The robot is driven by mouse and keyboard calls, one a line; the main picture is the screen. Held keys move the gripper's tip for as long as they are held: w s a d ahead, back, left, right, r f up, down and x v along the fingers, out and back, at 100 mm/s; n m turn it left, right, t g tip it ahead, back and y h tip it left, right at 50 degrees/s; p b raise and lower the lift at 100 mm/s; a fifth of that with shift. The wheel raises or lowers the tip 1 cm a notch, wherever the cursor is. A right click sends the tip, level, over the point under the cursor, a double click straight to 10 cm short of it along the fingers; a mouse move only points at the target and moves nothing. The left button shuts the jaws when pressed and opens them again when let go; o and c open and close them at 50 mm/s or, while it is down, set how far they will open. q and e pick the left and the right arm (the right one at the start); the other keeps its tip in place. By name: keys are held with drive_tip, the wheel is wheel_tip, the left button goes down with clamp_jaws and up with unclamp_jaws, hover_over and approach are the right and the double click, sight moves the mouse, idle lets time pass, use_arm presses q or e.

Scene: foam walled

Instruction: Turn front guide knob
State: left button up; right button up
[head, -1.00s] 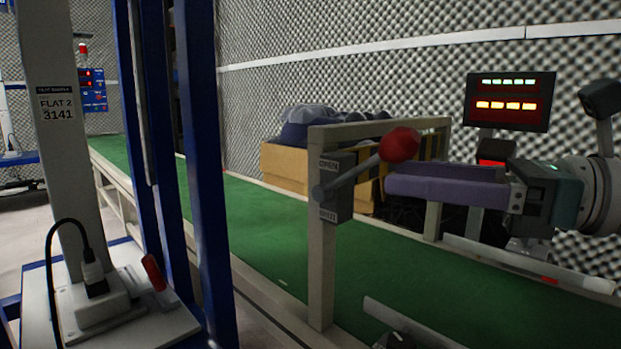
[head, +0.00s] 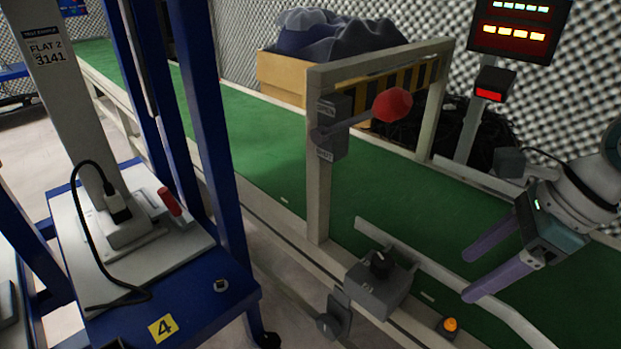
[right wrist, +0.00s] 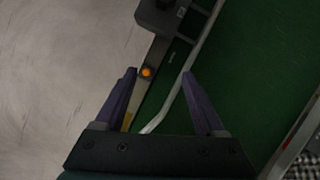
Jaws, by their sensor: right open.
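A black knob (head: 381,263) sits on top of a grey box (head: 375,291) at the front edge of the green conveyor, in the lower middle of the head view. The grey box also shows at the top of the right wrist view (right wrist: 176,20), with its knob partly cut off by the frame edge. My right gripper (head: 467,277) is open and empty, to the right of the knob and apart from it. Its purple fingers point left and down. In the right wrist view the open fingers (right wrist: 160,72) point towards the box. My left gripper is not in view.
An orange button (head: 450,324) sits on the conveyor edge right of the box. A metal guide rail (head: 440,270) runs behind the box. A post frame (head: 318,200) with a red-ball lever (head: 392,104) stands to the left. A blue cart (head: 200,300) is at lower left.

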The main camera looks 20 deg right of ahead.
sight(384, 260)
drive_tip(key=w+a+b, duration=0.2)
drive_tip(key=w+a, duration=0.5)
drive_tip(key=shift+w+f, duration=0.1)
drive_tip(key=shift+f, duration=0.05)
drive_tip(key=shift+b+x, duration=0.75)
drive_tip(key=shift+x, duration=0.3)
drive_tip(key=shift+w+a+f, duration=0.15)
drive_tip(key=shift+a+f, duration=0.15)
drive_tip(key=shift+f, duration=0.05)
clamp_jaws()
